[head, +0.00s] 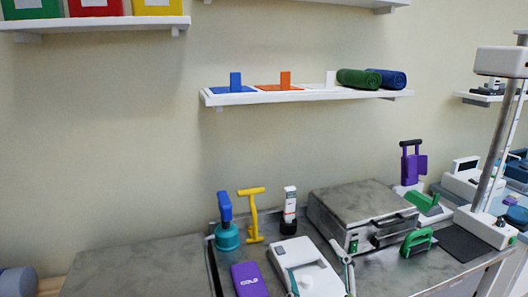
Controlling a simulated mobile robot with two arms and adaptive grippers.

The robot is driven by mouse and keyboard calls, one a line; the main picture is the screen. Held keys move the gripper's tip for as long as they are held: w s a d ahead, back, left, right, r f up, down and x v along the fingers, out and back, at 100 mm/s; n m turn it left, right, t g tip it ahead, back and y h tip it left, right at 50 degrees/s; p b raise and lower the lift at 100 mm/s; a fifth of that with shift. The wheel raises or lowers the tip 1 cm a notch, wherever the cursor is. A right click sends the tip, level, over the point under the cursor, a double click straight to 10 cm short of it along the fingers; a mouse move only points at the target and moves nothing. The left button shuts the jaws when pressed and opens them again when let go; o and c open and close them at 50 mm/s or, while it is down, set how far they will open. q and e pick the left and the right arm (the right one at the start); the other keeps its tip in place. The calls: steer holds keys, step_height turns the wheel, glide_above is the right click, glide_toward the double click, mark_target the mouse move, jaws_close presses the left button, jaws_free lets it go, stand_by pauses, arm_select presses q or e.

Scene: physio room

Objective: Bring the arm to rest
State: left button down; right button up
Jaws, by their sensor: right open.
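My right gripper (314,258) shows at the bottom centre of the head view, where its two slim grey fingers point up the picture. The fingers are apart and nothing is gripped between them. A white flat device (307,266) on the worktop shows between and behind the fingers; whether they touch it I cannot tell. The rest of the right arm is cut off by the lower edge. My left gripper is not in view.
A purple box (249,280), teal-based blue tool (227,236), yellow tool (253,212) and black-and-white bottle (289,211) stand nearby. Right are a grey case (363,212), green clamp (417,241) and metal stand (487,228). The left worktop (135,270) is bare. A shelf (305,95) hangs above.

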steer(key=s+d+f+m+g+h, duration=0.1)
steer(key=s+d+f+m+g, duration=0.15)
steer(key=f, duration=0.35)
steer(key=s+d+f+m+g+h, duration=0.1)
steer(key=s+d+f+g, duration=0.15)
steer(key=f, duration=0.35)
steer(key=s+d+f+m+g+h, duration=0.1)
steer(key=s+d+f+m+g, duration=0.3)
steer(key=s+f, duration=0.6)
steer(key=s+d+f+g, duration=0.1)
steer(key=s+f+g, duration=0.5)
steer(key=s+f, duration=0.45)
steer(key=s+f+g, duration=0.1)
steer(key=s+f, duration=0.2)
steer(key=f, duration=2.1)
steer(key=s+d+f+g, duration=0.1)
steer(key=s+d+f, duration=0.2)
steer(key=s+f, duration=1.2)
steer(key=shift+s+d+f, duration=0.15)
steer(key=shift+s+f, duration=0.15)
steer(key=shift+s, duration=0.75)
steer(key=shift+n, duration=0.25)
